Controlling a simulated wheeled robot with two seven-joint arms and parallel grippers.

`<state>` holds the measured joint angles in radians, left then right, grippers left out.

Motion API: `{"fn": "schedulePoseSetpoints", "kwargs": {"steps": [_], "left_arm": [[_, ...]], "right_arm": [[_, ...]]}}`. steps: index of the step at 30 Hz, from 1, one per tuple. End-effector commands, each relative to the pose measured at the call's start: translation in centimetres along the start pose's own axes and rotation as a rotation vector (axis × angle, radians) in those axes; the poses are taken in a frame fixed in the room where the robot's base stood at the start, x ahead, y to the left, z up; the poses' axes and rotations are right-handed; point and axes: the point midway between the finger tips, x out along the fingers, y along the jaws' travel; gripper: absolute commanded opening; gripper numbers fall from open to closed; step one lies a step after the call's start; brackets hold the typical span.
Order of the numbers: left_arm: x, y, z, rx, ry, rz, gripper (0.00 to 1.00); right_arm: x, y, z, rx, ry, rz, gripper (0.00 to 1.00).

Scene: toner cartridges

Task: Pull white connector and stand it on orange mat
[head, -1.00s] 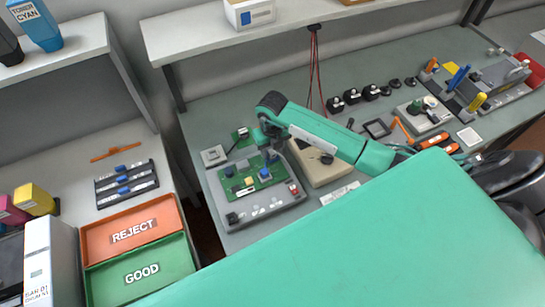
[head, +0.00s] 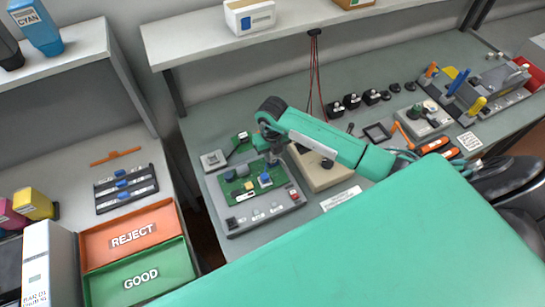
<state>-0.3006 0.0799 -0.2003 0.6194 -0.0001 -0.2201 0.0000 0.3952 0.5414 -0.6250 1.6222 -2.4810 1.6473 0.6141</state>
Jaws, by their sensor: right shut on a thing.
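My right gripper (head: 273,158) points down just above the back part of the green circuit board (head: 228,188). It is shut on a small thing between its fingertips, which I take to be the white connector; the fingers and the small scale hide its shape. The board lies in a grey fixture (head: 240,222) and carries a blue part (head: 265,178) and several small pale parts. The orange surface in view is the area marked REJECT (head: 105,253), at the left; nothing stands on it. My left gripper is out of view.
A green area marked GOOD (head: 107,288) adjoins the orange one. A gap separates the left bench from the fixture's bench. A beige block (head: 312,174) stands right of the fixture, and a small grey block (head: 213,160) behind it. A shelf (head: 200,42) overhangs the back.

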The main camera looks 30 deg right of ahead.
Motion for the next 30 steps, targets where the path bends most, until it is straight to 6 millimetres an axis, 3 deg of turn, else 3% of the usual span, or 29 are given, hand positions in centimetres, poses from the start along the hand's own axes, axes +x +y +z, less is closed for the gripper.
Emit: {"fn": "schedulePoseSetpoints", "kwargs": {"steps": [30], "left_arm": [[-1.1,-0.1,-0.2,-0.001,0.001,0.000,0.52]], "right_arm": [[-1.7,0.0,0.1,0.001,-0.002,0.000,0.00]]}}
